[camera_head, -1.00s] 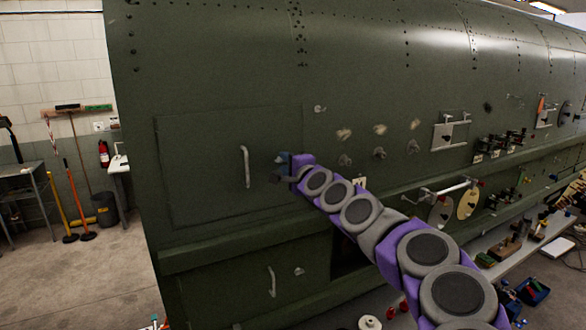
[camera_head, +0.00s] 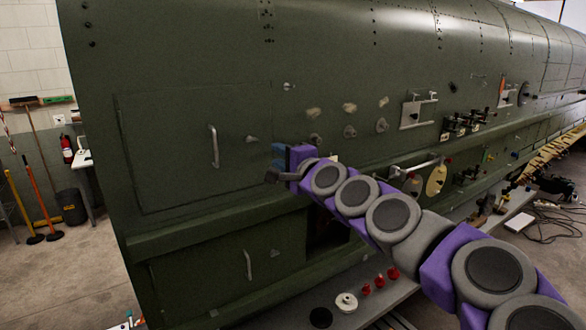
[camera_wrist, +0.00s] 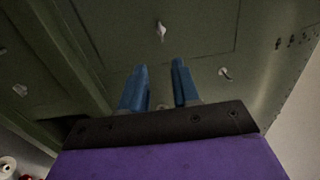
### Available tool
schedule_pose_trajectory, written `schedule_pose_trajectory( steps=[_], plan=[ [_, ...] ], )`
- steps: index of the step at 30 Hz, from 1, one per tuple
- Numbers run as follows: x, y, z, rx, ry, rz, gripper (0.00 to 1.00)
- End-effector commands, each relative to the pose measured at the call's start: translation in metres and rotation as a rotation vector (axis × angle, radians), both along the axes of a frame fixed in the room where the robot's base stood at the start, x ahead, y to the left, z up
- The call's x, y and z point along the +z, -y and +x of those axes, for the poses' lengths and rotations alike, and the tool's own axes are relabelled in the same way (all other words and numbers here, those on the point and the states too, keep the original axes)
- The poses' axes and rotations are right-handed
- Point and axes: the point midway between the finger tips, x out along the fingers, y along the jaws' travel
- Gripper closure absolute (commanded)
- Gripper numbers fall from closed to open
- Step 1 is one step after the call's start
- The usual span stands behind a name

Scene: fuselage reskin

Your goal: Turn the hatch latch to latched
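The green hatch panel (camera_head: 170,165) is flush in the fuselage side, with a pale bar handle (camera_head: 214,146) near its right part. A small grey knob-like fitting (camera_head: 251,138), perhaps the latch, sits right of the handle; its turned position is too small to tell. My gripper (camera_head: 273,166) is in front of the fuselage, below and right of that fitting, apart from it. In the wrist view its two blue fingers (camera_wrist: 157,88) are spread, with nothing held. A pale fitting (camera_wrist: 160,31) lies beyond the fingertips; I cannot tell which fitting it is.
Another small fitting (camera_head: 288,86) sits higher on the skin. Several grey knobs (camera_head: 350,131) and a bracket panel (camera_head: 417,112) are to the right. A ledge (camera_head: 210,220) runs below the hatch. A shelf with red pieces (camera_head: 380,281) stands low on the right.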

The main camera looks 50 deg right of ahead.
Motion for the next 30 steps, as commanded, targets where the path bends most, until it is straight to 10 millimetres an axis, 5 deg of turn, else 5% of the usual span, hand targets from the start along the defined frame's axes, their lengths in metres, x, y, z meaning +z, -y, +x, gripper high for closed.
schedule_pose_trajectory(
  steps=[10, 30],
  plan=[
    [-0.001, -0.007, -0.041, -0.003, 0.001, 0.000, 0.69],
    [-0.001, -0.008, -0.046, -0.001, -0.001, 0.001, 0.69]
  ],
)
